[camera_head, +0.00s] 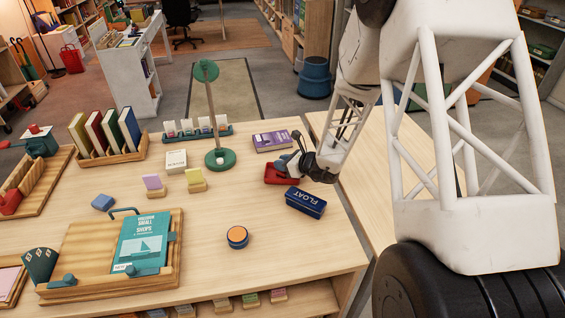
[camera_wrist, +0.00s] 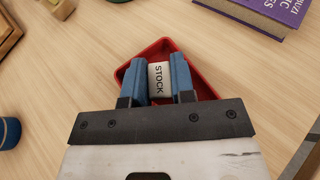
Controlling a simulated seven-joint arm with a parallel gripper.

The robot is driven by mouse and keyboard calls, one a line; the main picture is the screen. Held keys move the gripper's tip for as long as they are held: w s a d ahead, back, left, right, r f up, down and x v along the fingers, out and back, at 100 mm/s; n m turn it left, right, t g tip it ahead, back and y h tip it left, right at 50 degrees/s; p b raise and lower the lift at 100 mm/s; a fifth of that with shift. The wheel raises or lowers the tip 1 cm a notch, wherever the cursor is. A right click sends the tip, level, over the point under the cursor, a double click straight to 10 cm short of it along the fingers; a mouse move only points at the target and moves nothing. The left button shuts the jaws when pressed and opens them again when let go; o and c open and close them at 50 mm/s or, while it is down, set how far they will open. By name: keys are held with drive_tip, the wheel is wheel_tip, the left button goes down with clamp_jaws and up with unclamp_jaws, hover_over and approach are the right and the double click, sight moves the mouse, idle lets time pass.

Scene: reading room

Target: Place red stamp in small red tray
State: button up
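The small red tray (camera_head: 275,175) lies on the wooden table, left of the dark blue FLOAT tin. In the wrist view the red tray (camera_wrist: 203,86) is right beneath my gripper (camera_wrist: 160,78). The gripper's blue fingers have a white block marked STOCK (camera_wrist: 159,82) between them, touching on both sides. I cannot tell whether this block rests on the tray floor or hangs just above it. No red shows on the block's visible face; its lower part is hidden. In the head view my gripper (camera_head: 291,163) is at the tray and partly covers it.
A purple book (camera_head: 271,140) lies behind the tray and the FLOAT tin (camera_head: 305,202) in front. A round orange-topped tin (camera_head: 237,237) sits nearer the front edge. Table space between that tin and the tray is clear.

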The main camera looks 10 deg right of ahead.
drive_tip(key=o, duration=0.4)
drive_tip(key=shift+o, duration=0.2)
drive_tip(key=shift+r, duration=0.2)
drive_tip(key=v, duration=1.2)
idle(0.4)
